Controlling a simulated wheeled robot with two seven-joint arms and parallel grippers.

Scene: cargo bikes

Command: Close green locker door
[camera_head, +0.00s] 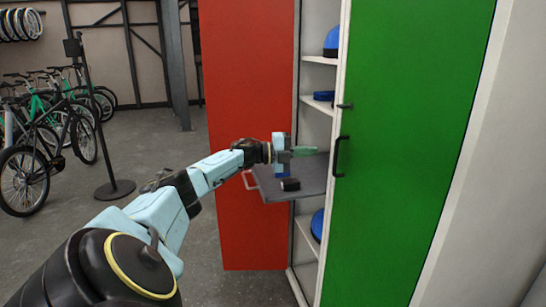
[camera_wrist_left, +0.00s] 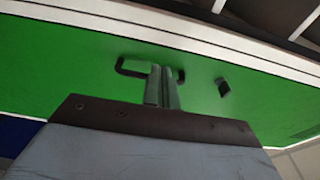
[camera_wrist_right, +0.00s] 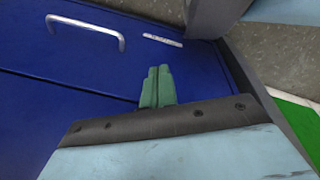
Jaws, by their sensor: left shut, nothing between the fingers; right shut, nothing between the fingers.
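The green locker door (camera_head: 415,140) stands upright on the right of the head view, beside the white open shelves. My left gripper (camera_head: 304,151) is shut and empty, left of the handle. In the left wrist view its fingers (camera_wrist_left: 162,78) overlap the handle (camera_wrist_left: 130,68) before the green door (camera_wrist_left: 70,80); contact is unclear. My right gripper (camera_wrist_right: 157,76) is shut and empty in the right wrist view, outside the head view.
A red door (camera_head: 245,90) stands open left of the shelves. A grey pulled-out tray (camera_head: 310,175) with a small black item (camera_head: 290,184) lies beneath my left gripper. Blue helmets (camera_head: 332,40) sit on shelves. A blue drawer front (camera_wrist_right: 100,60) faces my right gripper. Floor at left is clear before bikes.

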